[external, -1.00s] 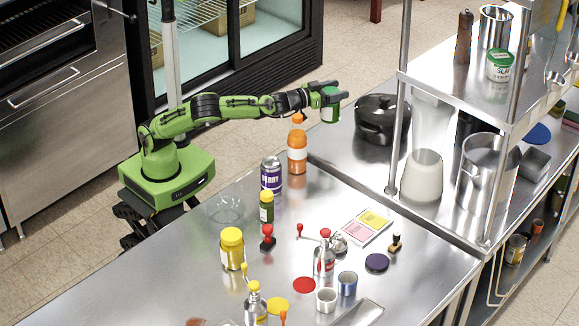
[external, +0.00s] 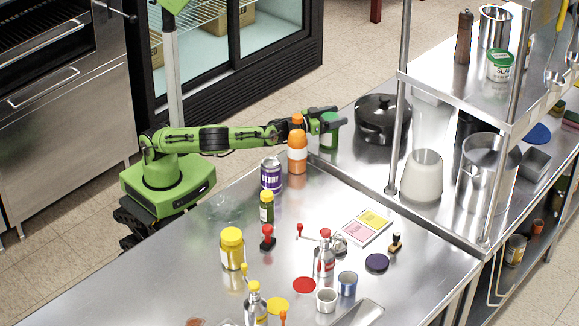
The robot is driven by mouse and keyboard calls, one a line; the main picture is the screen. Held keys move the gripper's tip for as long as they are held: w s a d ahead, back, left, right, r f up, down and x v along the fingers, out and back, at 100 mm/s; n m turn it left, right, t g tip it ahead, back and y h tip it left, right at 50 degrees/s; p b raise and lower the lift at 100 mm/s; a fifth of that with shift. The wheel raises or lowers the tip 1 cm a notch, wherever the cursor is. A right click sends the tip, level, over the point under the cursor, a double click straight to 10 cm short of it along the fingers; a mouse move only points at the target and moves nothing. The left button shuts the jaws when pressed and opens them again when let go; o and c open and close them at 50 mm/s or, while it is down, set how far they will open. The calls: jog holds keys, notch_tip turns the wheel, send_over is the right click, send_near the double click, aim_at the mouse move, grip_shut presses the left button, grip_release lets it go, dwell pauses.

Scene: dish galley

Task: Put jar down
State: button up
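A small green jar (external: 330,137) is at the end of my outstretched arm, near the back edge of the steel counter and left of the black pot. My gripper (external: 329,119) is around the upper part of the jar and appears shut on it. The fingers partly hide the jar. The jar is upright and low over the counter (external: 345,165); I cannot tell whether its base touches the surface.
A black lidded pot (external: 376,120) stands just right of the jar. An orange bottle (external: 297,155) stands close below my forearm, with a purple can (external: 271,175) nearby. A shelf post (external: 399,95) rises at the right. Several bottles and cups crowd the front counter.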

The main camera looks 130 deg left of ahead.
jog(key=o, duration=0.4)
jog(key=shift+c, duration=0.2)
jog(key=shift+r, duration=0.1)
jog(key=shift+s+d+r+p, duration=0.1)
jog(key=shift+d+p, duration=0.15)
jog(key=shift+p, duration=0.05)
jog(key=v, duration=0.7)
